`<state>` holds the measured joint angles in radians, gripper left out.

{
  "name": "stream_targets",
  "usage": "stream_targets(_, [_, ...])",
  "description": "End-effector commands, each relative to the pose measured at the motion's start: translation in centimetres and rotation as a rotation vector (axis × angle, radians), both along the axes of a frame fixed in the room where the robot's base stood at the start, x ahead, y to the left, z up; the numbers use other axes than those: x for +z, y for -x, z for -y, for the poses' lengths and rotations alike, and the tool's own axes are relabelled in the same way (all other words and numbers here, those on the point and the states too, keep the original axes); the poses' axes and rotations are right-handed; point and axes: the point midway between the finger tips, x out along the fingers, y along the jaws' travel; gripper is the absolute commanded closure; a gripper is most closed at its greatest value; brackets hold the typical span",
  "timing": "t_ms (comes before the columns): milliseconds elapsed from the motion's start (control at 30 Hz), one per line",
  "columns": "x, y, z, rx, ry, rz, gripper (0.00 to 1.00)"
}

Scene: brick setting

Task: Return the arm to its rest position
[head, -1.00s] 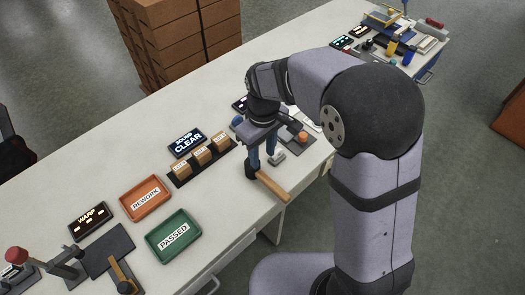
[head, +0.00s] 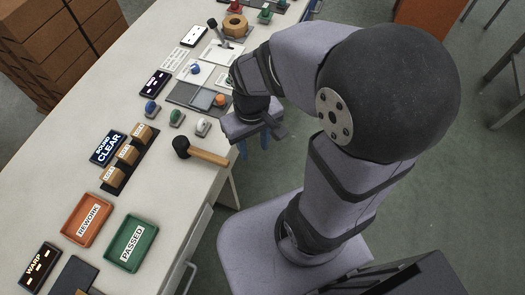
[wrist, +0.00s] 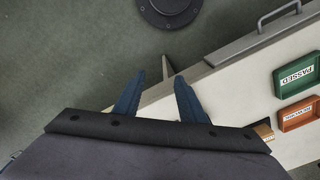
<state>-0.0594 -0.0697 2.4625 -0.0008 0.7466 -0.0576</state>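My gripper (head: 254,146) hangs just beyond the table's front edge, over the floor. In the wrist view its two blue fingers (wrist: 160,76) stand apart with nothing between them, so it is open and empty. My arm is bent, with the wrist pointing down. A mallet with a black head and wooden handle (head: 208,155) lies on the table (head: 175,205) just left of my gripper, apart from it, its handle pointing towards the front edge.
A green PASSED tray (head: 130,242) and an orange REWORK tray (head: 88,219) lie on the near table. Coloured buttons (head: 176,118), small wooden blocks (head: 127,155) and lit displays (head: 108,147) stand behind the mallet. The floor (wrist: 60,50) under my gripper is clear.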

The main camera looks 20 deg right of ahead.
Motion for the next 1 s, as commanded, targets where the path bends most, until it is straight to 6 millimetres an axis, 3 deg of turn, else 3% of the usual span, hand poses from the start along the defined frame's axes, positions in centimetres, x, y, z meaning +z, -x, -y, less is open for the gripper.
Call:
stream_targets(100, [-0.5, 2.0, 1.2, -0.086, 0.0, 0.0, 0.63])
stream_targets(200, [-0.7, 2.6, 1.5, -0.113, 0.001, -0.001, 0.63])
stream_targets(533, [-0.6, 2.7, 1.5, -0.114, 0.001, -0.002, 0.63])
stream_targets(833, [3.5, 2.6, 1.5, -0.114, 0.001, -0.002, 0.63])
stream_targets(1000, [4.0, 2.6, 1.5, -0.114, 0.001, -0.002, 0.63])
